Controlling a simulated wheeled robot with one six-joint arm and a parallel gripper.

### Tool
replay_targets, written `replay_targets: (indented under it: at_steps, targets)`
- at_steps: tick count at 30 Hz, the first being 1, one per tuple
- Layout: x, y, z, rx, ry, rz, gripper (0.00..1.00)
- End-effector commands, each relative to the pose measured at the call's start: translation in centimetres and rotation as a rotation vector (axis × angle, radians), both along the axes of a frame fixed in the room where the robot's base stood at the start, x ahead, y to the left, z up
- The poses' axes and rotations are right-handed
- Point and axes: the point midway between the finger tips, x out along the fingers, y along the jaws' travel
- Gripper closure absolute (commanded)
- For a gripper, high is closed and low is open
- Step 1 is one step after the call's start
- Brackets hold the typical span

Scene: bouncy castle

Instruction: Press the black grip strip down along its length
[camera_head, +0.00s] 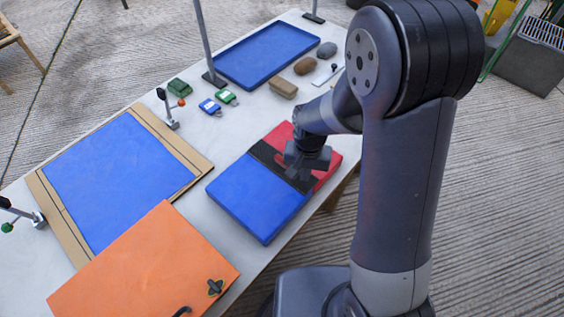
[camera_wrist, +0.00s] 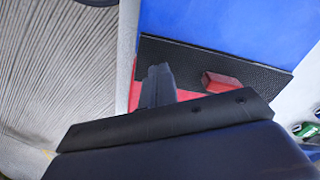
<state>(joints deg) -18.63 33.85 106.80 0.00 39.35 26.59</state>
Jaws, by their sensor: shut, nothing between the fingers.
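The black grip strip (camera_head: 266,153) lies across a pad, between its blue part (camera_head: 252,196) and its red part (camera_head: 283,135). The strip's textured face shows in the wrist view (camera_wrist: 250,72), beside the blue. My gripper (camera_head: 303,177) is shut and empty, over the strip's near right end, hiding part of it. In the wrist view my gripper (camera_wrist: 157,85) reaches over the strip's left end. I cannot tell whether the fingertips touch it. A small red shape (camera_wrist: 222,82) shows at the strip's edge in the wrist view.
An orange sheet (camera_head: 140,265) and a blue sheet on brown board (camera_head: 183,150) lie left of the pad. The table edge is close on the pad's right.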

Motion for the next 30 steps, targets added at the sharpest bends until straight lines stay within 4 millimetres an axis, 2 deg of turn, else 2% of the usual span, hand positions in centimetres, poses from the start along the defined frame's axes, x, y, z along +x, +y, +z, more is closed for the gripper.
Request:
replay_targets:
  at_steps: [1, 16, 27, 30]
  targets:
    - [0.0, 0.0, 0.8, 0.001, -0.001, 0.0, 1.0]
    - [0.0, 0.0, 4.8, 0.0, -0.001, 0.0, 1.0]
    - [0.0, -0.1, 5.1, 0.0, 0.0, -0.002, 1.0]
    - [0.4, -1.2, 5.3, 0.0, 0.0, -0.038, 1.0]
